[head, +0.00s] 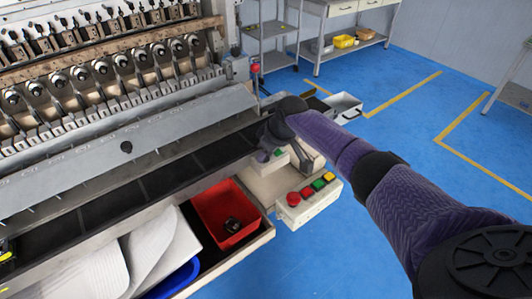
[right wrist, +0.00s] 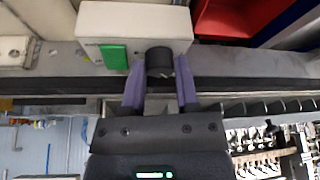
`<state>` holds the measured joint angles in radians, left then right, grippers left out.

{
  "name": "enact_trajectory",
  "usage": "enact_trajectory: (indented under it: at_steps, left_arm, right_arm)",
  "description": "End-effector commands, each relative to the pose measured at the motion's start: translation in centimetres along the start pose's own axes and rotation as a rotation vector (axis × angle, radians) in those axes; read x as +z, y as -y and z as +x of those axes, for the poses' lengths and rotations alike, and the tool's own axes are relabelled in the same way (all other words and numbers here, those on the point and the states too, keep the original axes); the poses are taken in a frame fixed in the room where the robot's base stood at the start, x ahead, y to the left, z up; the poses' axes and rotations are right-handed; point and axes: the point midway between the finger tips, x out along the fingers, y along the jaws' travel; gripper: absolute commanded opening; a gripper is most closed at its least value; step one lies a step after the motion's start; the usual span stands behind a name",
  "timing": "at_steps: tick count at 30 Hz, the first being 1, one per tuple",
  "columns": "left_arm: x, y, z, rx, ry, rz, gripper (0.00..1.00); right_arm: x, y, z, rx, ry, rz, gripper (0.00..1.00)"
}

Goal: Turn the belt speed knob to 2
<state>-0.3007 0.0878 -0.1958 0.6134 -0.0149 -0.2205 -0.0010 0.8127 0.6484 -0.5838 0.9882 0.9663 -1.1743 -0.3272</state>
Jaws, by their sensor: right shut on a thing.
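The belt speed knob (right wrist: 159,62) is a short black cylinder on the face of a white control box (right wrist: 190,25), beside a green switch (right wrist: 114,56). In the right wrist view, the purple fingers of my right gripper (right wrist: 160,80) stand on either side of the knob, shut on it. No scale or number by the knob can be read. In the head view my right gripper (head: 272,148) is at the box beside the belt, and the arm hides the knob.
A panel with red, green and yellow buttons (head: 312,190) sits just below the box. A red bin (head: 225,212) holding a dark round part is to its left. The dark belt (head: 150,187) runs along the coil winder (head: 110,85). Blue floor lies open to the right.

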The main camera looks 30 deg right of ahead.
Motion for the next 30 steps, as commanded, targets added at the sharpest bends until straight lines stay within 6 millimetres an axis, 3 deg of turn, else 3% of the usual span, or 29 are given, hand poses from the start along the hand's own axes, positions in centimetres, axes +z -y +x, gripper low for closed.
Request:
enact_trajectory:
  at_steps: [9, 25, 26, 27, 30]
  left_arm:
    - [-0.02, 0.45, 0.73, -0.006, -0.003, 0.007, 0.59]
    - [-0.01, 0.36, 0.79, -0.005, -0.003, 0.005, 0.59]
    - [-0.01, 0.33, 0.79, -0.004, -0.003, 0.005, 0.59]
    - [-0.01, 0.29, 0.79, -0.004, -0.002, 0.004, 0.59]
    - [0.00, 0.21, 0.79, -0.003, -0.002, 0.003, 0.59]
  right_arm:
    - [0.06, -0.06, 0.12, -0.043, 0.001, -0.105, 0.00]
    - [0.06, -0.07, 0.04, -0.052, 0.003, -0.126, 0.00]
    - [0.06, -0.07, 0.05, -0.052, 0.003, -0.126, 0.43]
    - [0.06, -0.07, 0.04, -0.052, 0.003, -0.126, 0.51]
    - [0.05, -0.07, 0.03, -0.052, 0.002, -0.126, 0.52]
